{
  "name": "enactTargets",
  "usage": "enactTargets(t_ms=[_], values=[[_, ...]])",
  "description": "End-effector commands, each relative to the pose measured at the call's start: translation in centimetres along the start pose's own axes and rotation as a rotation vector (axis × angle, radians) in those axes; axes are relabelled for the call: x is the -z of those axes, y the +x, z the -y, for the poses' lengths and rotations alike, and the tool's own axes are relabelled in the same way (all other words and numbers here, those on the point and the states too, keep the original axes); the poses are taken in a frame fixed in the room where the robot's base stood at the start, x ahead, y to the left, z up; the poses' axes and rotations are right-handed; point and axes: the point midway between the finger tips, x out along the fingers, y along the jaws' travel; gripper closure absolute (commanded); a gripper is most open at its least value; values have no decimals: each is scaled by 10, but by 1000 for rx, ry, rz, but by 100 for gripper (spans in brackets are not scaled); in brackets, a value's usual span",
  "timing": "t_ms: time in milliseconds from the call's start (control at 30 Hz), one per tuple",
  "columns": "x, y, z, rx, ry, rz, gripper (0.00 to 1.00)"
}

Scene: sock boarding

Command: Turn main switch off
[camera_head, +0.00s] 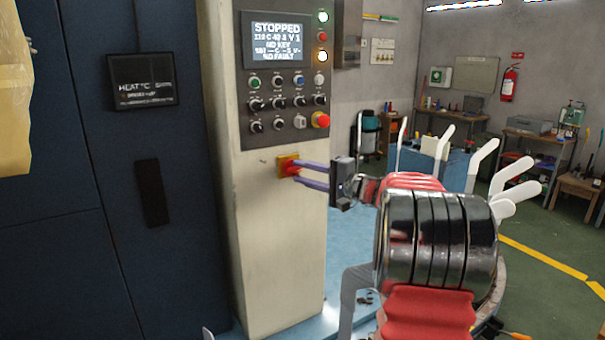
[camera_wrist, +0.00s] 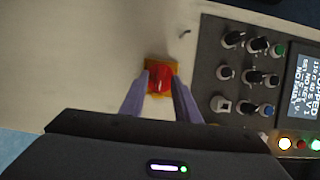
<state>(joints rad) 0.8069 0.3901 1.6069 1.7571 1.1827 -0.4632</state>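The main switch (camera_head: 289,166) is a red rotary handle on a yellow plate, low on the cream cabinet below the control panel. It also shows in the wrist view (camera_wrist: 160,79), with the red handle between my two purple fingertips. My gripper (camera_head: 298,172) reaches in from the right, its fingers spread to either side of the red handle. In the wrist view, my gripper (camera_wrist: 159,88) has its fingertips close beside the handle; whether they touch it cannot be told. Part of the yellow plate is hidden by the fingers.
The control panel (camera_head: 284,95) above has several knobs, a red emergency button (camera_head: 320,120) and a screen (camera_head: 275,40) reading "STOPPED", "NO KEY" and "NO FAULT". A dark blue machine (camera_head: 75,240) stands to the left. White sock forms (camera_head: 483,160) stand at the right.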

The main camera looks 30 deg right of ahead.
Motion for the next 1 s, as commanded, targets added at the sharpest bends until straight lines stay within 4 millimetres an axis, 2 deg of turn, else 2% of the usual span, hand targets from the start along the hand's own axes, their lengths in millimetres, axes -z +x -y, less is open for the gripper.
enactTargets(t_ms=[367,767,1000], values=[[0,6,0,0,0,-1,71],[0,5,0,0,1,-1,98],[1,5,-1,-1,1,-1,100]])
